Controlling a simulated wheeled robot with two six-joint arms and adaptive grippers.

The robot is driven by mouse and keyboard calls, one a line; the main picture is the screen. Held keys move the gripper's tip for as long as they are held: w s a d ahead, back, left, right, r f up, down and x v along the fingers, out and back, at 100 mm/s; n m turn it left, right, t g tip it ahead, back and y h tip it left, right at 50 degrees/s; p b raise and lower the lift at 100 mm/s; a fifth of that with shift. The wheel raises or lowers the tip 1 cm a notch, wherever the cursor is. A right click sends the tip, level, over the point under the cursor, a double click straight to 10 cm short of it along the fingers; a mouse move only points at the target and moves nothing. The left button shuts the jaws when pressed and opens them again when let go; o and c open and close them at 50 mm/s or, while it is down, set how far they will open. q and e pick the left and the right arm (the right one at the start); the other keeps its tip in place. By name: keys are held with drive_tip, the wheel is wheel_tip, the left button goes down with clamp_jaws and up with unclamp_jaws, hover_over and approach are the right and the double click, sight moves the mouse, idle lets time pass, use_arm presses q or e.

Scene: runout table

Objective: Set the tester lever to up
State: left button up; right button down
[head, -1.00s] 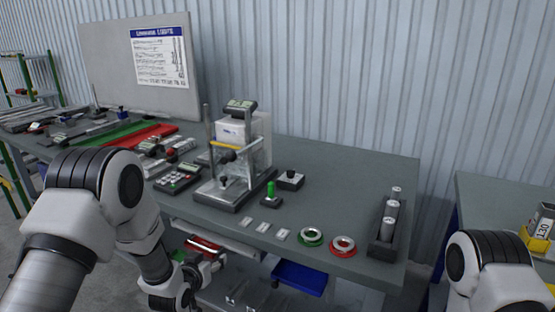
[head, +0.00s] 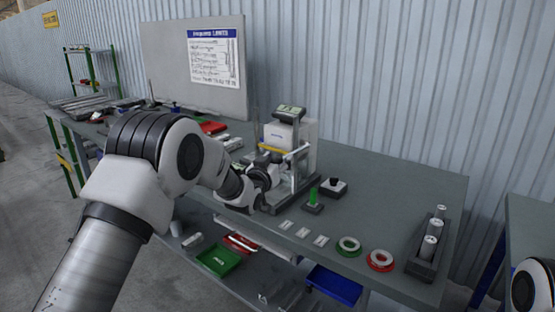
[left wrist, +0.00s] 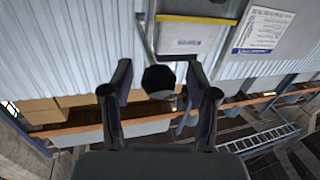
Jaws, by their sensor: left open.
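The tester (head: 291,132), a white box with a display on top, stands on the grey bench; its pale body also shows in the left wrist view (left wrist: 185,38). A round black knob (left wrist: 158,80), apparently the end of the tester lever, lies between the fingers of my left gripper (left wrist: 160,72) in the left wrist view. The fingers are open with gaps on both sides of the knob. In the head view my left gripper (head: 268,172) is at the tester's front left, partly hidden by my arm. The lever's exact angle is unclear. My right gripper is out of view.
On the bench (head: 390,200) right of the tester are a green-topped part (head: 313,196), a black box with a knob (head: 334,187), small plates, a green ring (head: 349,246), a red ring (head: 380,260) and a rack of cylinders (head: 428,257). A board stands behind.

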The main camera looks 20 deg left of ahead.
use_arm(q)
drive_tip(key=shift+d, duration=0.1)
clamp_jaws()
drive_tip(key=shift+r, duration=0.15)
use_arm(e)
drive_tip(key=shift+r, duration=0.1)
